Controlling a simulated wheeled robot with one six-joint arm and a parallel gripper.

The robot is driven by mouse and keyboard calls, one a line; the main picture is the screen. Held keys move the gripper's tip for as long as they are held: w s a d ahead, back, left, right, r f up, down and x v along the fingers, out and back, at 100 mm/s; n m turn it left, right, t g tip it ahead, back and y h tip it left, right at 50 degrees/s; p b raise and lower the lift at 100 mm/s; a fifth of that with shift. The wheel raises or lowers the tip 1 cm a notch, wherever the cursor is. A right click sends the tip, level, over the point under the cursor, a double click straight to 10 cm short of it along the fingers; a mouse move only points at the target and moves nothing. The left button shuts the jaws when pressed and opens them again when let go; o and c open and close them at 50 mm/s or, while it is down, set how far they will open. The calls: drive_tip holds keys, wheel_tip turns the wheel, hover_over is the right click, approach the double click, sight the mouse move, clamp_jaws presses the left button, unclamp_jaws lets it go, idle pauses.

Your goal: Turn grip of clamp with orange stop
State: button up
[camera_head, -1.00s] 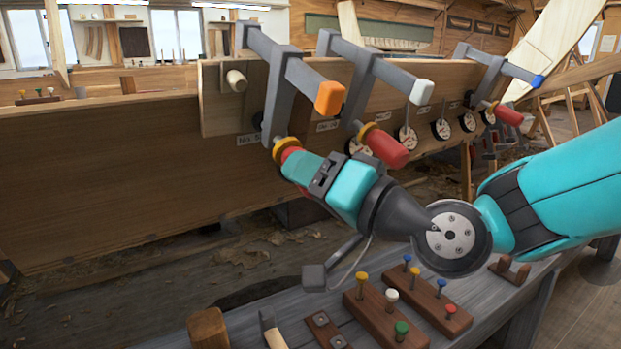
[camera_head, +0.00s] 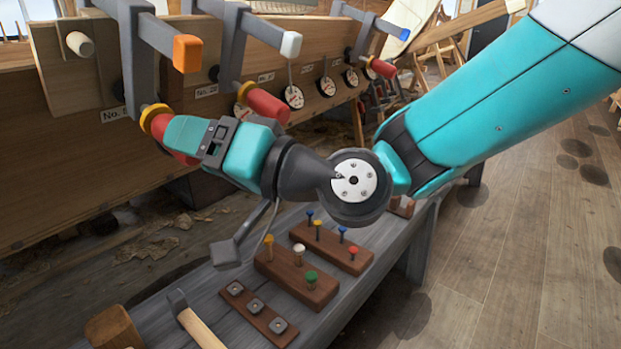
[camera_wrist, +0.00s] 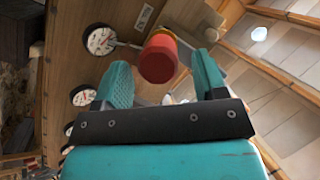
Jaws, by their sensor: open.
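The clamp with the orange stop (camera_head: 187,53) is at the upper left of the head view, on the wooden hull plank. My gripper (camera_head: 178,137) is open at this grip.
Clamps with a white stop (camera_head: 291,44) and a blue stop (camera_head: 404,34) stand to the right, with red grips and dials. Below my arm, a grey bench (camera_head: 215,290) holds peg blocks (camera_head: 297,276) and a mallet-like tool (camera_head: 200,328). Floor is open at right.

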drive_tip(key=b+v, duration=0.5)
drive_tip(key=v, duration=0.9)
drive_tip(key=shift+s+d, duration=0.15)
drive_tip(key=shift+d, duration=0.15)
drive_tip(key=shift+f, duration=0.1)
idle(0.9)
